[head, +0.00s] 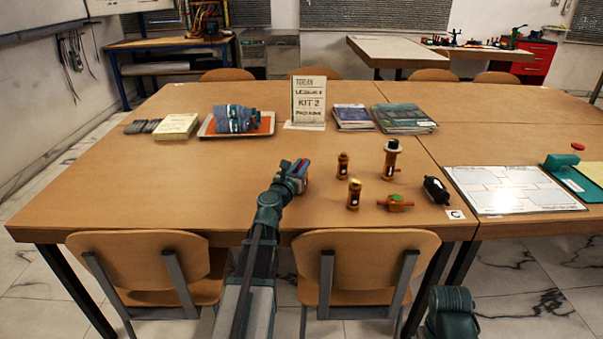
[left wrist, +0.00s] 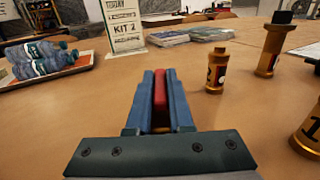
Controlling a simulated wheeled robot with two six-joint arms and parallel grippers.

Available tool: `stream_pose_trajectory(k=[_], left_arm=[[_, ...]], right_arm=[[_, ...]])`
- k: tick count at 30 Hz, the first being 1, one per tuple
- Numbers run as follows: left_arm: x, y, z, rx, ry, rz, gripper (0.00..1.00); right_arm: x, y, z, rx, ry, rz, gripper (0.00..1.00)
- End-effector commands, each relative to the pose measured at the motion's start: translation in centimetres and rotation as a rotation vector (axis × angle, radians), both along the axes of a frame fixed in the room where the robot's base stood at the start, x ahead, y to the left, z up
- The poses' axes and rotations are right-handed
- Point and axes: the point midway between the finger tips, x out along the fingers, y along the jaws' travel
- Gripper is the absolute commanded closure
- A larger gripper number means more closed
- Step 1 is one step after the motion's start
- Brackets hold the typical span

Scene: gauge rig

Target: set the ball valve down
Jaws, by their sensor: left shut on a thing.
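My left gripper (head: 296,172) is over the near middle of the table, left of the brass fittings. It is shut on the ball valve, of which little shows; a red strip of the ball valve (left wrist: 160,88) is visible between the blue fingers in the left wrist view. The fingers hide the rest, and I cannot tell whether it touches the table. My right gripper is out of view.
A tray (head: 206,128) and kit sign (head: 308,103) are behind. The table's left side is clear.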

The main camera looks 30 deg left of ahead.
Motion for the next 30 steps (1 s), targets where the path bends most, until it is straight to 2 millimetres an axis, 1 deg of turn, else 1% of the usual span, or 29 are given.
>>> stream_pose_trajectory(k=[7,11,12,16,25,30], left_arm=[[0.00,0.00,0.02,0.000,0.000,0.000,1.00],[0.00,0.00,-0.43,0.000,0.000,0.000,1.00],[0.00,0.00,-0.30,0.000,0.000,0.000,0.75],[0.00,0.00,-0.26,0.000,0.000,0.000,0.52],[0.00,0.00,-0.23,0.000,0.000,0.000,0.51],[-0.15,-0.08,0.15,0.000,0.000,0.000,0.51]], right_arm=[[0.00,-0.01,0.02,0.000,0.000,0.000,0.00],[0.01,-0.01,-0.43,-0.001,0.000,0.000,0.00],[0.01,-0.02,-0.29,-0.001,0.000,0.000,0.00],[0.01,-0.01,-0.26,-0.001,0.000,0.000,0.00],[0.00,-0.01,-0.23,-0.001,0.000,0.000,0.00],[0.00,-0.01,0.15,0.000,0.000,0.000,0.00]])
